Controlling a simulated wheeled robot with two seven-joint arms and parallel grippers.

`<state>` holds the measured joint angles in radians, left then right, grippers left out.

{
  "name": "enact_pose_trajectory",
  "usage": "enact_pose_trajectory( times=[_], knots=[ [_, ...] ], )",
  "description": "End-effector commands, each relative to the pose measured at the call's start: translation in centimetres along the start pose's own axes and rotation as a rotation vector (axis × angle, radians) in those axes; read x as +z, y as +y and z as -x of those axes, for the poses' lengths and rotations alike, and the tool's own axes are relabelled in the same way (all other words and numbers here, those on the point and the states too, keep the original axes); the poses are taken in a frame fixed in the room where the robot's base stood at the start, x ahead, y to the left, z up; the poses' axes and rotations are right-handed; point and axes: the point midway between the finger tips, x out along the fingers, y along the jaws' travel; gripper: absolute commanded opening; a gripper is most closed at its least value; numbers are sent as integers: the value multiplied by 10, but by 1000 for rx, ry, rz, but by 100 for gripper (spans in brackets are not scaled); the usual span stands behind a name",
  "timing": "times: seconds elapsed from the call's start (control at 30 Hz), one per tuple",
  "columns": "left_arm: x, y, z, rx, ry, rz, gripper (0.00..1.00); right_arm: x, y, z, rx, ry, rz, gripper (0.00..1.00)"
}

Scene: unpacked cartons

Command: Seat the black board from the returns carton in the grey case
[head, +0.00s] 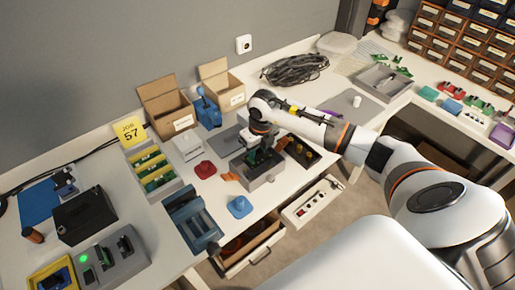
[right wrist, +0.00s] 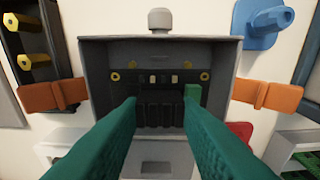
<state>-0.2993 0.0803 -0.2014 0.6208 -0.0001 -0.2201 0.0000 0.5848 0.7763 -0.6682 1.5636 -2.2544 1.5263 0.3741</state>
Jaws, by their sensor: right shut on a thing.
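The grey case (head: 262,180) stands open on the bench under my right gripper (head: 256,152). In the right wrist view the case (right wrist: 96,52) has a round knob at its far side and brass-coloured posts inside. The black board (right wrist: 160,112) is between the green fingers of my right gripper (right wrist: 162,98), within the case's outline. The fingers are shut on it. I cannot tell whether it rests fully on the case floor. Two open cardboard cartons, one at the left (head: 166,108) and one at the right (head: 222,86), stand at the back; their labels are unreadable. My left gripper is not in view.
Orange clips (right wrist: 52,96) lie at both sides of the case. A blue knobbed piece (head: 240,206) and a red one (head: 205,169) lie nearby. An open drawer (head: 252,248) juts out below the bench front.

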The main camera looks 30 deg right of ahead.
Motion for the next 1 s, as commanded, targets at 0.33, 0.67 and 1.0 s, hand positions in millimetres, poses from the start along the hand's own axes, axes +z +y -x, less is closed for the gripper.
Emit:
enact_pose_trajectory(
  times=[0.33,0.67,1.0],
  knots=[
    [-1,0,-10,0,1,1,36,1,0,-12,0,0,0,5],
    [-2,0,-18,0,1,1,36,2,0,-22,0,0,0,5],
    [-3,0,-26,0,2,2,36,4,0,-32,0,1,-1,5]
  ],
)
